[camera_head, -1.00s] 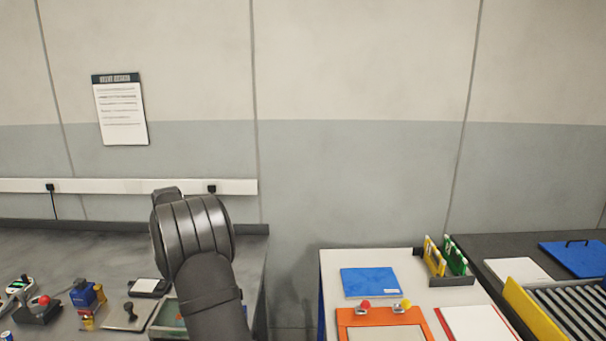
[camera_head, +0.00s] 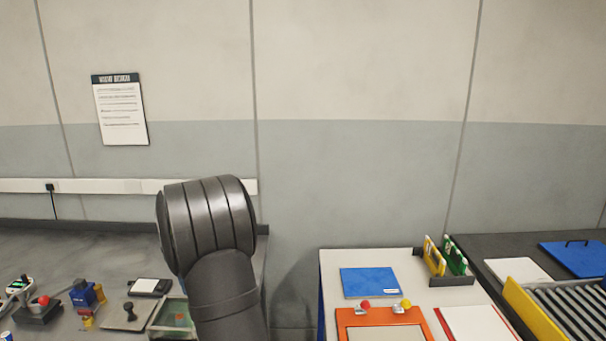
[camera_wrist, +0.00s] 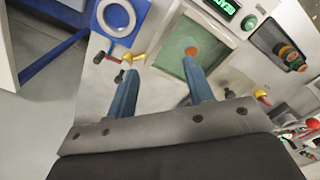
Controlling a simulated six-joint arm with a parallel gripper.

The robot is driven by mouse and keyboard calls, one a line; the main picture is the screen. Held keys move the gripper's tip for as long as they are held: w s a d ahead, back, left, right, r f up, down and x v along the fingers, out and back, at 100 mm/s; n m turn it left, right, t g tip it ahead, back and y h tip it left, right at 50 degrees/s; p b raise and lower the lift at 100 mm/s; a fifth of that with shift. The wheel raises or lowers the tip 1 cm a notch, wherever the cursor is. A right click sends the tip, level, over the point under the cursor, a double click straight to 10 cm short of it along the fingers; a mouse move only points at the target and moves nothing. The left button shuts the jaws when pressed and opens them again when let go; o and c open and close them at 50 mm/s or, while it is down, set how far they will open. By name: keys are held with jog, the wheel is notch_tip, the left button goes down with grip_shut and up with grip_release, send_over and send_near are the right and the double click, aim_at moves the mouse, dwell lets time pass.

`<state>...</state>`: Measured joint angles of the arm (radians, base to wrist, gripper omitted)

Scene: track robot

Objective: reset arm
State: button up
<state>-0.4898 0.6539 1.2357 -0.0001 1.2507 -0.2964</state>
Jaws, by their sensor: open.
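My arm rises at the lower middle of the head view, in front of the grey bench on the left; its fingers are hidden there. In the wrist view my gripper (camera_wrist: 163,82) shows two blue fingers, spread apart with nothing between them. Beyond the fingertips is a shallow tray with a green floor (camera_wrist: 172,55) and a small orange-red piece (camera_wrist: 192,51) in it. The tray also shows in the head view (camera_head: 157,327), partly behind my arm.
The grey bench (camera_head: 70,250) holds a blue device (camera_head: 82,293), a black-handled stamp (camera_head: 130,314) and a dark pad (camera_head: 150,287). A gap separates bench and table.

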jog(key=shift+a+f, duration=0.45)
jog(key=shift+a, duration=0.3)
jog(key=shift+a+f, duration=0.45)
jog(key=shift+a, duration=0.3)
jog(key=shift+a+f, duration=0.45)
jog(key=shift+a, duration=0.3)
jog(key=o, duration=0.9)
jog(key=shift+d, duration=0.1)
jog(key=shift+o, duration=1.2)
jog(key=d+r+m+t+y, duration=0.1)
jog(key=d+r+m+t, duration=0.1)
jog(key=d, duration=0.5)
jog(key=w+d+r+m+t+y, duration=0.1)
jog(key=d+r+m+t, duration=0.1)
jog(key=d, duration=0.5)
jog(key=shift+w+r+t, duration=0.3)
jog(key=shift+r+t, duration=0.2)
jog(key=shift+r, duration=0.45)
jog(key=x, duration=0.9)
jog(key=shift+w+f, duration=0.15)
jog(key=shift+f, duration=0.25)
jog(key=v, duration=1)
